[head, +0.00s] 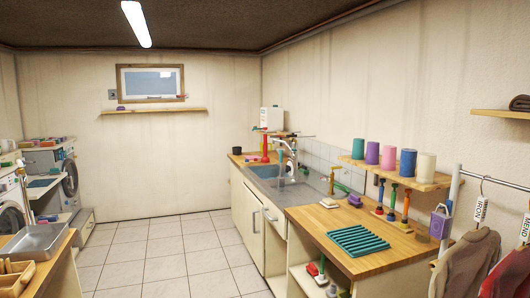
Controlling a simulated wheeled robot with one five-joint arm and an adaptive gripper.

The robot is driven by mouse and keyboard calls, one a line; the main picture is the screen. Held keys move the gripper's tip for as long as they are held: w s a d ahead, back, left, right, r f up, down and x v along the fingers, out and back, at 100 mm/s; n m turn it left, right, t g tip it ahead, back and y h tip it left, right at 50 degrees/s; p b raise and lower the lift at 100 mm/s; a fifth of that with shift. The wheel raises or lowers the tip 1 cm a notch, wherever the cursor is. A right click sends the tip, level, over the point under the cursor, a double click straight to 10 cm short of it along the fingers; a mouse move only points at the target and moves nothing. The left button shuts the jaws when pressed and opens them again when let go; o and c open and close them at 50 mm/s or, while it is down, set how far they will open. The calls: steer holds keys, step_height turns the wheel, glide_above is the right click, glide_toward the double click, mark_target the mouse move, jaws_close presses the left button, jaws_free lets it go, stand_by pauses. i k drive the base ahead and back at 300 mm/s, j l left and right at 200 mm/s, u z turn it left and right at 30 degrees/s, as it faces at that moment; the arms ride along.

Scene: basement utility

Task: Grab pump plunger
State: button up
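No part clearly marked as a pump plunger can be made out at this size. A brass upright fitting with a crosswise top (336,179) stands at the near right end of the sink and may be a pump or a tap. A slim red upright thing (265,147) stands at the far end of the counter, below a white jug (271,118); I cannot tell whether it is a pump. My gripper does not show in this view.
The wooden counter (375,257) at right carries a teal slatted rack (357,240). Spools stand on a shelf (400,176) above. A metal tray (36,242) lies on a table at lower left. The tiled floor (165,255) between is clear.

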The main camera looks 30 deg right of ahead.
mark_target(265, 159)
steer(key=z, duration=0.25)
steer(key=i+z, duration=0.15)
steer(key=i, duration=0.65)
steer(key=i+z, duration=0.1)
steer(key=i, duration=3.4)
steer(key=i+z, duration=0.15)
steer(key=i, duration=0.3)
steer(key=i+j+z, duration=0.2)
steer(key=i, duration=0.2)
steer(key=i+j+z, duration=0.15)
steer(key=i, duration=0.25)
steer(key=i+l+z, duration=0.15)
steer(key=i+z, duration=0.15)
steer(key=z, duration=0.15)
steer(key=i+z, duration=0.25)
steer(key=z, duration=0.15)
steer(key=i+z, duration=0.45)
steer(key=u, duration=0.3)
